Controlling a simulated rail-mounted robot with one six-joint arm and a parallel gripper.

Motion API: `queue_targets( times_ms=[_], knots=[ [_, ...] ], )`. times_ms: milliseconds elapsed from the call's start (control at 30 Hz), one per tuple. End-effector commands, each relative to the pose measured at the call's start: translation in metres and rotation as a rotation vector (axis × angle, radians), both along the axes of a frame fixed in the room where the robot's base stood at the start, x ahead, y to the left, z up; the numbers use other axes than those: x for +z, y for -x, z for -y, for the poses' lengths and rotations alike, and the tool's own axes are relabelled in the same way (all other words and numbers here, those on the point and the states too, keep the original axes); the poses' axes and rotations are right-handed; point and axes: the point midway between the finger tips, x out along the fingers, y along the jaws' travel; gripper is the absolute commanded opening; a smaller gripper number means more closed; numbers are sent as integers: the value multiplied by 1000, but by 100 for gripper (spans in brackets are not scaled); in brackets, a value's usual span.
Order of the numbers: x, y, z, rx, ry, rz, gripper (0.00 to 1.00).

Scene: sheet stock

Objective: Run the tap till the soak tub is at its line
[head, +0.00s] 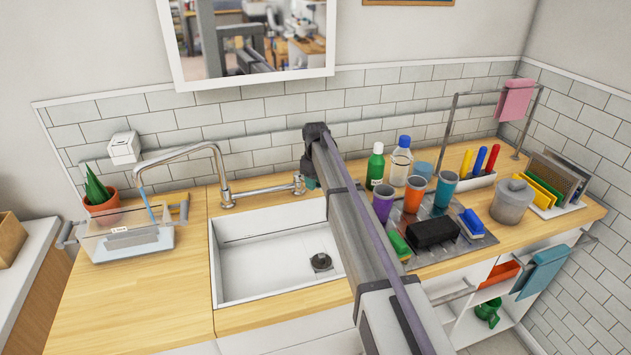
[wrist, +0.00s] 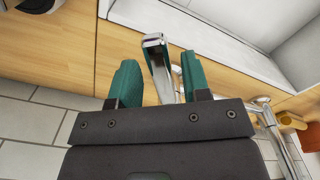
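The clear soak tub (head: 105,249) stands on the wooden counter left of the sink. The chrome tap (head: 215,165) has its long spout swung left over the tub, and a thin blue stream (head: 147,205) runs down into it. Water shows low in the tub; I cannot make out its line. My gripper is at the tap's lever end, mostly hidden behind my arm in the head view. In the wrist view my gripper (wrist: 160,75) has its teal fingers apart, one on either side of the chrome lever (wrist: 157,60), with gaps showing.
The white sink (head: 270,260) is empty apart from its dark drain. A potted plant (head: 100,195) stands behind the tub. Right of my arm, cups (head: 414,193), bottles (head: 400,160), a black block (head: 433,232) and a grey lidded pot (head: 511,200) crowd the counter.

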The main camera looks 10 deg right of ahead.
Motion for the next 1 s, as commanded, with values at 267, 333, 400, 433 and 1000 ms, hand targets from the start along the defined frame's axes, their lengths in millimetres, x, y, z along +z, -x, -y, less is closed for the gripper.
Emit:
queue_targets(
  times_ms=[267,333,400,433,1000],
  knots=[
    [1,0,0,0,-1,1,49],
    [4,0,0,0,-1,1,49],
    [13,0,0,0,-1,1,49],
    [18,0,0,0,-1,1,49],
    [110,0,0,0,0,0,49]
  ],
)
